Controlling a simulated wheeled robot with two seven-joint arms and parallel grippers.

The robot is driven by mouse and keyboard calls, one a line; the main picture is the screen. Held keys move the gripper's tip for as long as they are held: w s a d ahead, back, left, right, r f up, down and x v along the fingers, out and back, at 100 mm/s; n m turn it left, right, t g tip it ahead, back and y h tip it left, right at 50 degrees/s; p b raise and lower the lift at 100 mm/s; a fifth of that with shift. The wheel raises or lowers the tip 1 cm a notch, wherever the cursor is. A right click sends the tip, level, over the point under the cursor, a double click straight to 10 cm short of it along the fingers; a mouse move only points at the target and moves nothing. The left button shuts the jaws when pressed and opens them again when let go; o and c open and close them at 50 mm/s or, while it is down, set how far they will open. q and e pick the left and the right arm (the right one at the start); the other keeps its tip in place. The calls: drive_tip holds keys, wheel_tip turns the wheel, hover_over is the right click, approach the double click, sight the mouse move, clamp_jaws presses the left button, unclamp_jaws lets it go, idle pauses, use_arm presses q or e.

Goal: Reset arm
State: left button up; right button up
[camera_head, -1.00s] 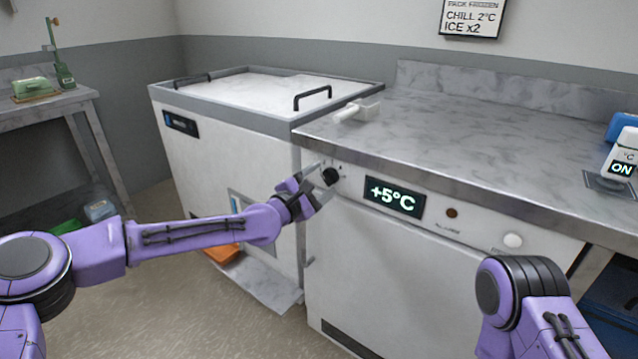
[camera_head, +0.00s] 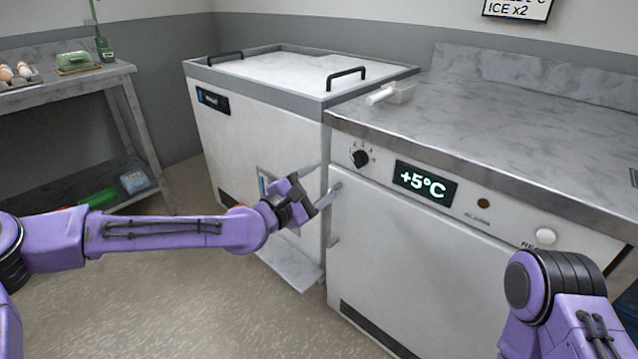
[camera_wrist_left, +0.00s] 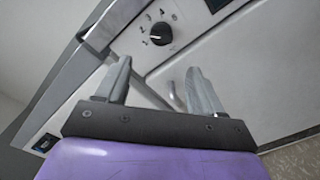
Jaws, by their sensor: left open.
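My left gripper (camera_head: 318,186) is open and empty in front of the gap between the chest unit and the white appliance. It is below and left of the black dial (camera_head: 360,158), apart from it. In the left wrist view the open fingers (camera_wrist_left: 156,88) point toward the appliance front, with the dial (camera_wrist_left: 161,33) above them. My right arm (camera_head: 555,295) shows at the lower right, but its gripper is out of the picture.
The appliance display (camera_head: 425,183) reads +5°C, with a white button (camera_head: 545,235) to its right. A white scoop (camera_head: 392,94) lies on the marble counter (camera_head: 500,110). The chest unit (camera_head: 250,140) stands left. A side table (camera_head: 70,88) holds eggs and a green item.

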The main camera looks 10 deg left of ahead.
use_arm(q)
drive_tip(key=s+a+f+m+g+y, duration=0.15)
drive_tip(key=s+f, duration=0.25)
drive_tip(key=f, duration=0.4)
drive_tip(key=s+f+m+g+y, duration=0.15)
drive_tip(key=s+f, duration=0.25)
drive_tip(key=f, duration=0.4)
drive_tip(key=s+f+m+g+y, duration=0.1)
drive_tip(key=s+f+m+y, duration=0.2)
drive_tip(key=f, duration=0.5)
drive_tip(key=s+a+f+m+g+y, duration=0.25)
drive_tip(key=s+a+f, duration=0.35)
drive_tip(key=s+f, duration=0.5)
drive_tip(key=s+a+f+m+g+y, duration=0.1)
drive_tip(key=s+a+f+g+y, duration=0.15)
drive_tip(key=s+a, duration=0.6)
drive_tip(key=s+a+f+m+g+y, duration=0.2)
drive_tip(key=s+a+y, duration=0.1)
drive_tip(key=s+a, duration=0.5)
wheel_tip(320, 180, up, 16)
drive_tip(key=s+p, duration=0.2)
drive_tip(key=p, duration=1.4)
drive_tip(key=shift+d, duration=0.2)
